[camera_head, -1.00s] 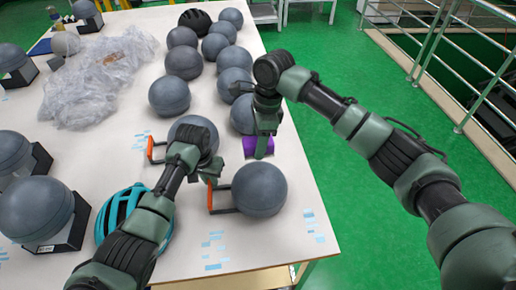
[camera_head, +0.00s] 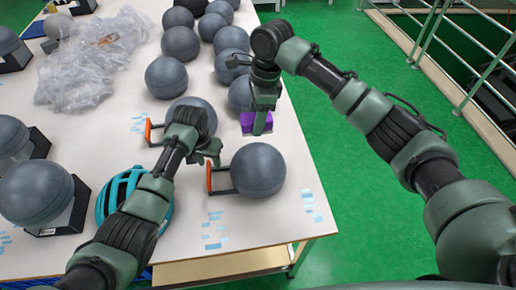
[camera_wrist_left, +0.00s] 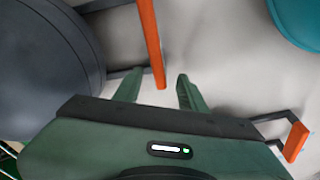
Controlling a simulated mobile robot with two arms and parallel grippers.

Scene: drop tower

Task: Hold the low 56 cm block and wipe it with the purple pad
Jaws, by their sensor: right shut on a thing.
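A grey ball-shaped block with an orange-gripped handle (camera_head: 257,170) stands near the table's front right corner. A second one (camera_head: 190,112) stands behind it, partly hidden by my left arm. I cannot tell which is the low 56 cm block. My left gripper (camera_head: 213,153) is open and empty, just above the nearer block's handle. In the left wrist view its two fingers (camera_wrist_left: 157,85) are apart, with the orange grip (camera_wrist_left: 150,40) just ahead of them, not held. My right gripper (camera_head: 262,118) is shut on the purple pad (camera_head: 250,123), behind the nearer block near the table's right edge.
Several plain grey balls (camera_head: 180,43) fill the table behind. A teal helmet (camera_head: 118,190) lies left of my left arm. Crumpled clear plastic (camera_head: 90,70) and balls on dark stands (camera_head: 37,190) are at the left. Bare tabletop (camera_head: 270,220) lies in front of the nearer block.

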